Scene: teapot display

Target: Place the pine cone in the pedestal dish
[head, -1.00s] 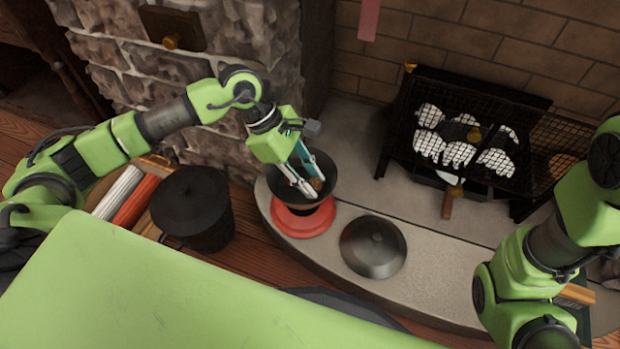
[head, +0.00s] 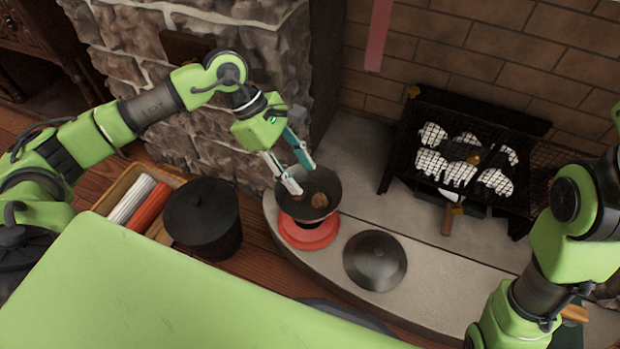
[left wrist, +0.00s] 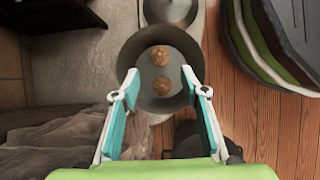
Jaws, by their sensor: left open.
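The pedestal dish (head: 329,181) is a dark round bowl above a red round base (head: 309,236), on the stone hearth. Two brown, rough, round pieces lie inside it, apart from each other. In the left wrist view one (left wrist: 160,55) lies farther from me and one (left wrist: 161,86) nearer; both look like pine cones. In the head view one pine cone (head: 319,200) shows clearly. My right gripper is out of view.
A dark round lid (head: 375,260) lies on the hearth right of the dish. A black lidded pot (head: 203,218) stands to the left on the wood floor. A black grate (head: 470,155) with white-patched pieces is at the back right. A stone wall rises behind my left arm.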

